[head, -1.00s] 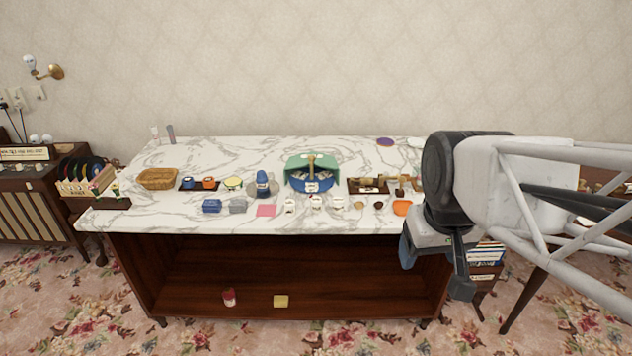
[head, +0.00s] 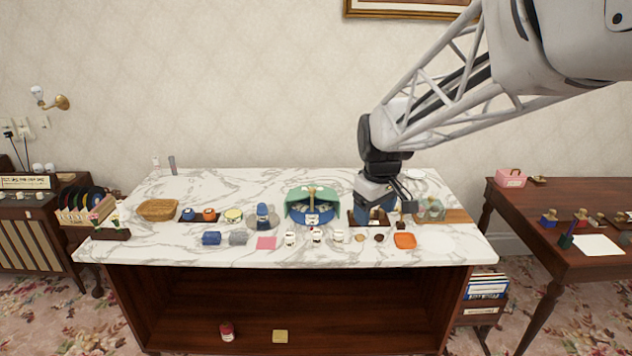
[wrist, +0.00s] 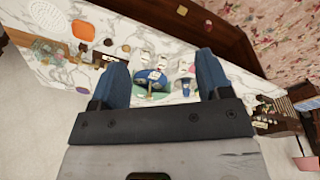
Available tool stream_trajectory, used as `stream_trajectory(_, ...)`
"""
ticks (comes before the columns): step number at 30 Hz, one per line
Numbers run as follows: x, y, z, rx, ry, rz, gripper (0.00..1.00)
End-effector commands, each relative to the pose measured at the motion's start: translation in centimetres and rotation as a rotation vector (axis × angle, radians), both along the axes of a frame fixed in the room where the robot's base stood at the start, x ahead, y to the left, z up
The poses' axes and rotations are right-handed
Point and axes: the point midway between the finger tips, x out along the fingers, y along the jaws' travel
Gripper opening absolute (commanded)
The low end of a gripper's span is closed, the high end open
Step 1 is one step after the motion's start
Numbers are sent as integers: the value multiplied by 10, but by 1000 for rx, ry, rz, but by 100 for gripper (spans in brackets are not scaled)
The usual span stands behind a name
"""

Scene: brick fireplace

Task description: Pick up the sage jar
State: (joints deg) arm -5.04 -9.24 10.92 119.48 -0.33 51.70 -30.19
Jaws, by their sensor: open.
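Three small white labelled jars (head: 316,236) stand in a row near the front middle of the marble counter (head: 180,250). Their labels are too small to read, so I cannot tell which one is sage. In the wrist view small white jars (wrist: 147,56) show between and beyond my fingers. My gripper (head: 386,208) is open and empty, over the right part of the counter, right of the jars and apart from them. It partly hides a dark wooden tray there. Its two blue fingers are spread wide in the wrist view (wrist: 161,68).
A green and blue bin (head: 312,205) stands behind the jars. A glass container (head: 431,208) is right of my gripper. The back of the counter is mostly clear.

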Motion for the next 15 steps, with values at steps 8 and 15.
stream_trajectory(8,68,22,-29,-15,27,147,71)
stream_trajectory(15,123,42,-60,-27,48,274,71)
